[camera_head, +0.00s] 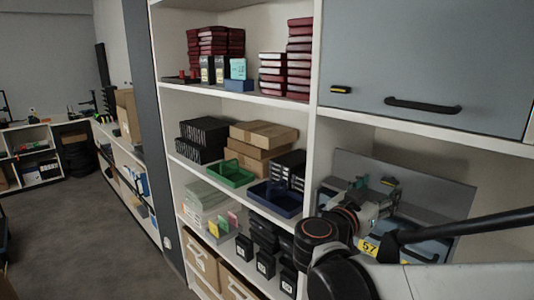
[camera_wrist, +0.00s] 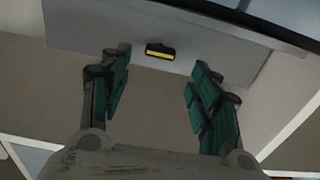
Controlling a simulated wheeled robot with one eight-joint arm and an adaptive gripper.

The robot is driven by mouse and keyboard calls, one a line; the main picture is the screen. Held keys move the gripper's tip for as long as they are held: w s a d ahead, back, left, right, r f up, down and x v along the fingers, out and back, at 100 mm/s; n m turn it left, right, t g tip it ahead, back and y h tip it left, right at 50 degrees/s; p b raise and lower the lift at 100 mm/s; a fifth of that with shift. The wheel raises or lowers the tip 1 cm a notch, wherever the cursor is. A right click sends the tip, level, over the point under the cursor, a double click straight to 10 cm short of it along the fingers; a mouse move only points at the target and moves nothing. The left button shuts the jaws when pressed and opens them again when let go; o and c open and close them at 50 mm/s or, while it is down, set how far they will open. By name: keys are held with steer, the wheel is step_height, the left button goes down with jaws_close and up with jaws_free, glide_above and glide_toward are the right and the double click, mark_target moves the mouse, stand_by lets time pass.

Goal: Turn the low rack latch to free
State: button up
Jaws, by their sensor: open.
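A small black latch with a yellow stripe (camera_wrist: 160,52) sits on a grey panel in the wrist view. Its bar lies nearly level, tilted slightly. My gripper (camera_wrist: 160,68) is open, with one teal-padded finger on each side of the latch and clear gaps between. Nothing is held. In the head view my gripper (camera_head: 366,184) is in the lower right bay, close to a grey panel (camera_head: 440,190). A small dark and yellow latch (camera_head: 390,181) shows there beside the fingers. How far the fingertips are from the panel is unclear.
A second yellow-black latch (camera_head: 341,90) is on the upper grey door (camera_head: 430,60), which has a black handle (camera_head: 422,106). Shelves to the left hold maroon boxes (camera_head: 299,55), a green tray (camera_head: 232,174) and a blue tray (camera_head: 275,198). Floor at left is clear.

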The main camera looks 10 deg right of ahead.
mark_target(388, 182)
steer(key=x, duration=0.6)
steer(key=shift+w+d+b, duration=0.2)
steer(key=shift+b, duration=0.15)
steer(key=c, duration=1.1)
